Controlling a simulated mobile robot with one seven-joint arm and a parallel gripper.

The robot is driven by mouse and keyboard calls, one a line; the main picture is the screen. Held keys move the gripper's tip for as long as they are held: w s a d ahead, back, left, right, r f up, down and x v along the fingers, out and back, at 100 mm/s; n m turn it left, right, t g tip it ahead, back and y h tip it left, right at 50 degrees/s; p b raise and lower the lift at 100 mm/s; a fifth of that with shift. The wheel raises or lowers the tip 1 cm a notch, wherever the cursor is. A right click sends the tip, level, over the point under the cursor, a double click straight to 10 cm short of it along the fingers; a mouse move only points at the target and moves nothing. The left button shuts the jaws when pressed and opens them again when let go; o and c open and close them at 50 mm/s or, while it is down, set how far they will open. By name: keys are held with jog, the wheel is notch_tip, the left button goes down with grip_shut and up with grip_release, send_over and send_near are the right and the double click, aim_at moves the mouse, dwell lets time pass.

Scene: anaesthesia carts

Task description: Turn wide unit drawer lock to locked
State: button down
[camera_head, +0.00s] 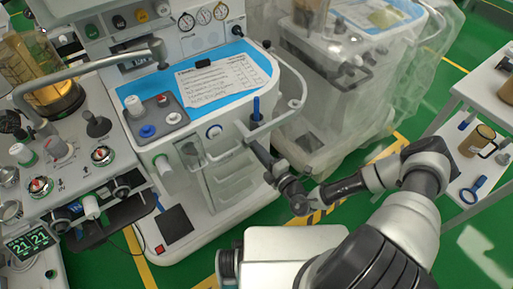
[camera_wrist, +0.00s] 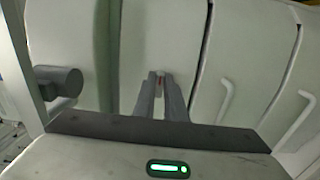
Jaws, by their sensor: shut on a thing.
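The wide unit (camera_head: 205,150) is a white cart with a stack of drawers (camera_head: 232,180) in its front. In the wrist view its pale drawer fronts (camera_wrist: 228,60) stand on edge, with bar handles to the right. My gripper (camera_wrist: 161,78) has its two grey fingers closed together against one drawer front.
A curved white rail (camera_head: 290,105) and a blue upright handle (camera_head: 256,108) are close above my gripper. A dark round knob (camera_wrist: 58,82) sticks out left in the wrist view. A plastic-covered cart (camera_head: 340,80) stands behind; a white side table (camera_head: 480,130) is at right.

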jog(key=c, duration=1.8)
grip_release()
jog(key=p+v, duration=0.2)
jog(key=v, duration=1.5)
jog(key=shift+s, duration=0.2)
jog(key=shift+d+r, duration=0.1)
jog(key=shift+d, duration=0.1)
